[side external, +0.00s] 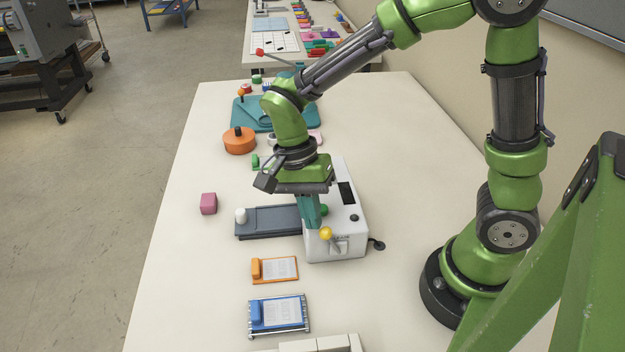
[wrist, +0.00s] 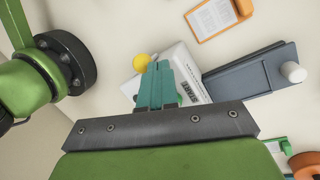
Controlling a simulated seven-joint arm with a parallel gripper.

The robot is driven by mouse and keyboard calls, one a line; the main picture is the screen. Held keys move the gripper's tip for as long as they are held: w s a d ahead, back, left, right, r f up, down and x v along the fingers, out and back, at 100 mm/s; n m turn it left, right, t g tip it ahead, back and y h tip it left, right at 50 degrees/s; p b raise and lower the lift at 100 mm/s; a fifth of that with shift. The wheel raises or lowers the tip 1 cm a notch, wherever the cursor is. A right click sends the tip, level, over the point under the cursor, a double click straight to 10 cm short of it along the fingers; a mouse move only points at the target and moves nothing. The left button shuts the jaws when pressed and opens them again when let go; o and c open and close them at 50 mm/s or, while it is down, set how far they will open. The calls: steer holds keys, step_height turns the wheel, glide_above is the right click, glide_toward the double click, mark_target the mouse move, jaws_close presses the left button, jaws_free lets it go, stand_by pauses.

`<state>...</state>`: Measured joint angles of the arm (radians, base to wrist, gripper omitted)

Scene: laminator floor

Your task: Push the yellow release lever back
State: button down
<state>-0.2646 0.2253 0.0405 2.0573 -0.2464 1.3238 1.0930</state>
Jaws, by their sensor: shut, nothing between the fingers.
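The yellow release lever (side external: 326,233) has a round yellow knob and stands at the near end of the white laminator (side external: 350,225). In the wrist view the yellow knob (wrist: 141,62) shows just past my fingertips, a little to their left. My gripper (side external: 314,226) has teal fingers that are shut and empty. It points down over the laminator, close behind the lever knob. I cannot tell whether the fingers touch the knob. The laminator also shows in the wrist view (wrist: 180,62), partly hidden by my fingers.
A dark grey feed tray (side external: 265,222) with a white knob (side external: 241,215) extends left from the laminator. An orange clipboard (side external: 275,269) and a blue clipboard (side external: 279,315) lie nearer. A pink block (side external: 208,203) sits at left, an orange round container (side external: 239,142) farther back. The table's left front is clear.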

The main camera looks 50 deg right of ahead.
steer(key=shift+s+d+r, duration=0.1)
steer(key=shift+s+d, duration=0.05)
steer(key=shift+d+t+y, duration=0.1)
steer(key=shift+t+y, duration=0.2)
steer(key=shift+s+d+r+t+y, duration=0.4)
steer(key=shift+s+d+t+y, duration=0.2)
steer(key=shift+s+t, duration=0.1)
steer(key=shift+s+d+r, duration=0.1)
steer(key=shift+s+d, duration=1.25)
steer(key=shift+w+a, duration=0.1)
steer(key=shift+r, duration=0.8)
